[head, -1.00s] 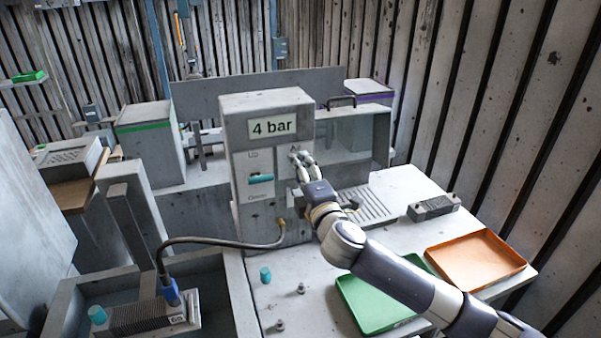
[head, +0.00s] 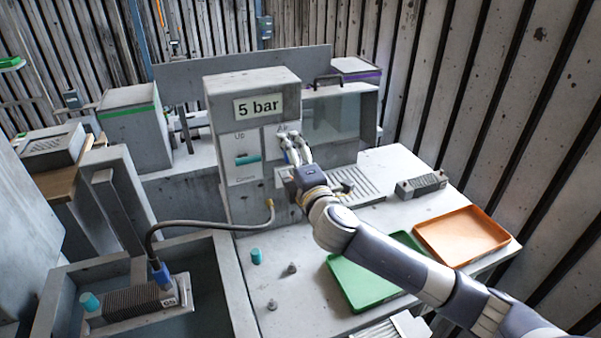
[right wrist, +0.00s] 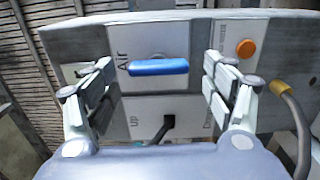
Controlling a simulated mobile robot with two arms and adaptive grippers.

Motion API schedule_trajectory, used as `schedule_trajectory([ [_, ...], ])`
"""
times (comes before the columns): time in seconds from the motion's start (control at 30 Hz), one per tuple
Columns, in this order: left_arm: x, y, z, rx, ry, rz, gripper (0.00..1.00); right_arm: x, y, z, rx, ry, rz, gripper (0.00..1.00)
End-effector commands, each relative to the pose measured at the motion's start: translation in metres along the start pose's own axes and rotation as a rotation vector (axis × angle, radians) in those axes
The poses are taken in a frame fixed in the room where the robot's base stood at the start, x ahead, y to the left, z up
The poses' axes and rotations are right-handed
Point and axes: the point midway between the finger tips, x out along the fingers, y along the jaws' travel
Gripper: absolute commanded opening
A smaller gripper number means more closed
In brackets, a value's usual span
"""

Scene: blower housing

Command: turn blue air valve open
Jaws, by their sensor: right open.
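The blue air valve handle (right wrist: 158,67) shows in the right wrist view on a light panel beside the "Air" label. It lies left to right in that view, with its left end close to the label. My right gripper (right wrist: 159,62) is open, with one finger on each side of the handle and a gap at both ends. In the head view my right gripper (head: 291,142) is at the front of the grey machine (head: 225,110) and hides the valve. My left gripper is not in view.
An orange button (right wrist: 246,48) is near the right finger. A hose (head: 210,232) runs from the machine to a finned part (head: 135,302). Green (head: 345,290) and orange (head: 490,235) trays lie right.

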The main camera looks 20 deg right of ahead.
Motion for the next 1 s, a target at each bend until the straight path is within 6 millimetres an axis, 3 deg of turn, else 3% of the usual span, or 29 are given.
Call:
schedule_trajectory([
  [0.3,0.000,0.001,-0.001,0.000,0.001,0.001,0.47,-0.061,-0.001,0.000,-0.001,0.002,-0.001,0.77],
  [0.5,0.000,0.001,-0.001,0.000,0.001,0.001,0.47,-0.091,-0.001,0.000,-0.002,0.001,-0.001,0.77],
  [0.7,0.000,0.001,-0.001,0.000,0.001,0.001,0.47,-0.103,0.001,0.001,-0.002,-0.001,0.002,0.77],
  [1.0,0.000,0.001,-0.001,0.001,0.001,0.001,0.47,-0.104,0.001,0.001,-0.002,-0.001,0.002,0.77],
])
